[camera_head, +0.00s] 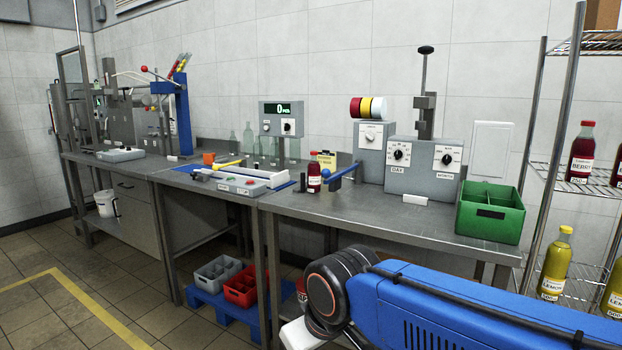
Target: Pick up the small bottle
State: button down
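My gripper cannot be made out in this view.
A green crate (492,211) stands at the bench's right end, beside a grey dial machine (422,168). A wire rack (570,180) at the right holds red and yellow bottles. Crates (240,288) sit low under the bench. Tiled floor at the left is clear.

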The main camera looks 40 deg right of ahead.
aim_at(314, 166)
jog(key=i+j, duration=0.3)
jog(key=i, duration=0.25)
jog(key=i+j+z, duration=0.1)
jog(key=z, duration=1.15)
